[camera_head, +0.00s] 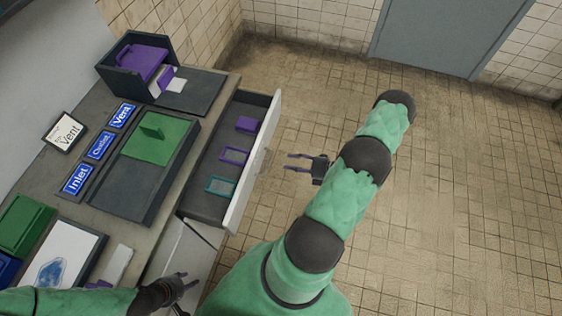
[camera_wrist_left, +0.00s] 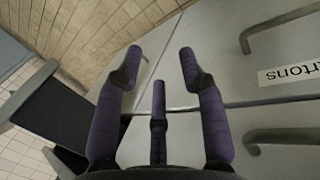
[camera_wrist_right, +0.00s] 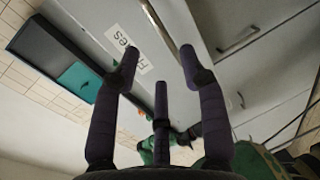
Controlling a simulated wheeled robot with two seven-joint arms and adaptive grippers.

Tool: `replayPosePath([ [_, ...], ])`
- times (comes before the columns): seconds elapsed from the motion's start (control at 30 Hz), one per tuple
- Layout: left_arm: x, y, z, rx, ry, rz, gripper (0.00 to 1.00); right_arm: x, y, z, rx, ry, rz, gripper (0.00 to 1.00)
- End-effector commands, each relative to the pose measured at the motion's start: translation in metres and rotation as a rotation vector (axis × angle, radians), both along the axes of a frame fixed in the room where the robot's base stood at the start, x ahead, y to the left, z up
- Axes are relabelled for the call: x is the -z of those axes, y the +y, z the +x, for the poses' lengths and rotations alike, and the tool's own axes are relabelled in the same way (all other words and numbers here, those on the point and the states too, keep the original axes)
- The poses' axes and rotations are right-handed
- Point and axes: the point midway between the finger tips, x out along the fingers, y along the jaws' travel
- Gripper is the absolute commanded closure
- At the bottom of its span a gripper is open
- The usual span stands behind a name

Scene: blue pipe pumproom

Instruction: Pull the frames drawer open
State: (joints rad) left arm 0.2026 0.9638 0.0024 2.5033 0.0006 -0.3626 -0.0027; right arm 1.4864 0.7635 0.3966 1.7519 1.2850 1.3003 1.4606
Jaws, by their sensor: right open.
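The frames drawer stands pulled out from the counter, its white front (camera_head: 252,165) facing my right gripper. Inside lie a purple frame (camera_head: 233,155), a teal frame (camera_head: 221,186) and a purple piece (camera_head: 246,124). In the right wrist view its label (camera_wrist_right: 130,48) ends in "es", and its bar handle (camera_wrist_right: 158,27) lies ahead between the finger directions. My right gripper (camera_head: 298,162) is open and empty, a short gap off the front. My left gripper (camera_head: 182,287) is open and empty beside the lower cabinet fronts; its fingers also show in the left wrist view (camera_wrist_left: 160,65).
A closed drawer labelled "rtons" (camera_wrist_left: 290,73) is near my left gripper. The tiled floor at right is clear.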

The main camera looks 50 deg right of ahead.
Motion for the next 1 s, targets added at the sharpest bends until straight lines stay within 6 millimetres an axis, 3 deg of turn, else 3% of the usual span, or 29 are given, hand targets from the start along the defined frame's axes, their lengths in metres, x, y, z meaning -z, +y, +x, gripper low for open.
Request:
replayPosePath([
  [0.23, 0.000, 0.000, 0.000, 0.000, 0.000, 0.000, 0.60, -0.004, -0.007, -0.018, 0.000, 0.001, 0.001, 0.57],
  [1.0, 0.000, 0.000, 0.000, 0.000, 0.000, 0.000, 0.60, -0.004, -0.008, -0.019, 0.000, 0.001, 0.000, 0.57],
])
